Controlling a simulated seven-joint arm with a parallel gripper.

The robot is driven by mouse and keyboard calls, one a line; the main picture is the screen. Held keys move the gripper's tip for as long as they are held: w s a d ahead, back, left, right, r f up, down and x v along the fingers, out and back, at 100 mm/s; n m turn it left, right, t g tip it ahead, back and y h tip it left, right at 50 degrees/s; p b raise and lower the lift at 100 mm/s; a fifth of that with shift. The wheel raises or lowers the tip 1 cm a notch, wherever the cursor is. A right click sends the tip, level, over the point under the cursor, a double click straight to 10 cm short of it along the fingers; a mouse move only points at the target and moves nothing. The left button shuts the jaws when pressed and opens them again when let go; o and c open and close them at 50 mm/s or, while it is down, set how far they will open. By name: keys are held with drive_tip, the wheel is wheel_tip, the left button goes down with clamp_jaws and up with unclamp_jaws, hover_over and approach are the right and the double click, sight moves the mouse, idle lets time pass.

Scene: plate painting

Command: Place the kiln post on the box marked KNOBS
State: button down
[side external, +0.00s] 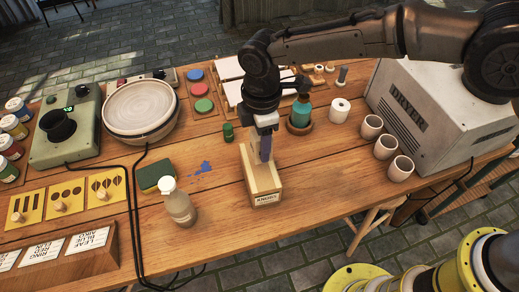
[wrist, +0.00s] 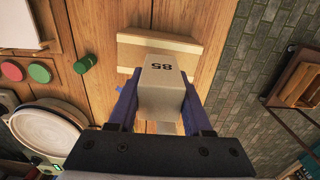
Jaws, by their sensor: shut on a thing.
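My gripper (side external: 264,150) has blue fingers and is shut on the kiln post, a beige block marked 85 (wrist: 164,75) in the wrist view. In the side view the post is mostly hidden by the gripper. The box marked KNOBS (side external: 265,198) is a light wooden box near the table's front edge, its small label facing the side camera. The post is over this box, whose pale top also shows in the wrist view (wrist: 130,48) behind the post. I cannot tell whether post and box touch.
A glass bottle (side external: 178,205) and a sponge (side external: 156,177) stand left of the box. A small green cylinder (side external: 228,131) is behind it. Several cups (side external: 385,146) and the dryer (side external: 430,115) are to the right. Bare table lies just right of the box.

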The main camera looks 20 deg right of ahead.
sight(259, 152)
drive_tip(key=shift+w+a+f, duration=0.2)
drive_tip(key=shift+f, duration=1.55)
drive_tip(key=shift+f, duration=0.15)
drive_tip(key=shift+c, duration=1.6)
unclamp_jaws()
wheel_tip(259, 152, up, 12)
